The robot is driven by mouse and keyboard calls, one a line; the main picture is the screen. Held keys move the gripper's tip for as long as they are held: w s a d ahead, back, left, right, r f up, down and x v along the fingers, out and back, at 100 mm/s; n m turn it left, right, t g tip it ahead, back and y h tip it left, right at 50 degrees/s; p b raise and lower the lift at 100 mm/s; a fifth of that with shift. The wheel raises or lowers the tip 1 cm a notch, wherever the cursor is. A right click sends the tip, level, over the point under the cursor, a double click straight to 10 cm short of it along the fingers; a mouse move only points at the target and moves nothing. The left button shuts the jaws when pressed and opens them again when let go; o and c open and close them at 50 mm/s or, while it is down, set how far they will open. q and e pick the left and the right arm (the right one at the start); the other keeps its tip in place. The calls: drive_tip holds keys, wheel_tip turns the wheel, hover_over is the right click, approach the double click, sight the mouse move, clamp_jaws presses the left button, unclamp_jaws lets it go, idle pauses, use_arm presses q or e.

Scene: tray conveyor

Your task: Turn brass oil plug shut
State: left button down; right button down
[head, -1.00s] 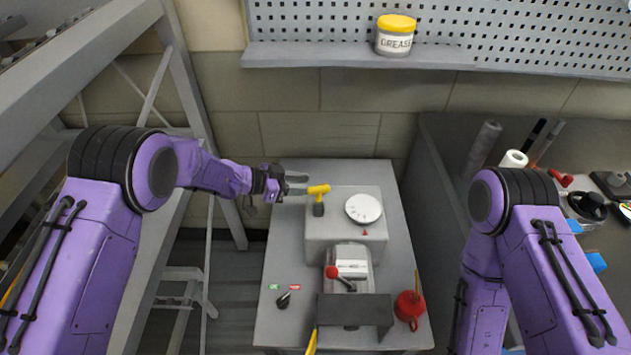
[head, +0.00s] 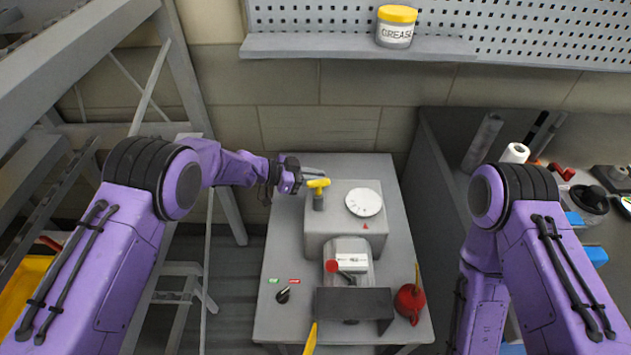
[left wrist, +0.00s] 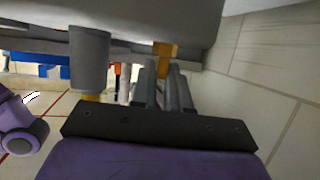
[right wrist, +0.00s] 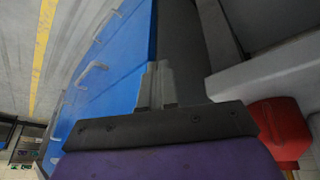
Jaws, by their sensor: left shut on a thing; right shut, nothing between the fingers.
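The brass oil plug (head: 319,183) is a yellow T-shaped handle on a short grey stem at the back left of the grey machine housing (head: 330,243). My left gripper (head: 312,174) reaches it from the left, its fingers level and shut on the plug's handle. In the left wrist view a yellow piece of the plug (left wrist: 164,49) shows at the tips of the left fingers. The exact contact is partly hidden. My right gripper (right wrist: 157,88) shows in its wrist view, shut and empty, away from the plug.
A white dial (head: 363,202) sits right of the plug. A red-knobbed lever (head: 332,266) and a red oil can (head: 410,300) stand nearer the front. A black switch (head: 283,296) is at front left. A shelf with a grease tub (head: 396,27) hangs behind.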

use_arm(q)
drive_tip(key=m+g+b, duration=0.1)
drive_tip(key=b, duration=0.1)
drive_tip(key=m+g+b, duration=0.1)
drive_tip(key=b, duration=0.1)
drive_tip(key=shift+w+f+g, duration=0.2)
drive_tip(key=shift+f+g, duration=0.2)
drive_tip(key=shift+r+m+b, duration=0.15)
drive_tip(key=shift+m+b, duration=0.25)
drive_tip(key=shift+b, duration=0.05)
drive_tip(key=shift+r+g, duration=0.25)
drive_tip(key=shift+g, duration=0.05)
use_arm(e)
wheel_tip(320, 180, down, 6)
drive_tip(key=shift+f, duration=0.15)
use_arm(q)
drive_tip(key=c, duration=1.2)
unclamp_jaws()
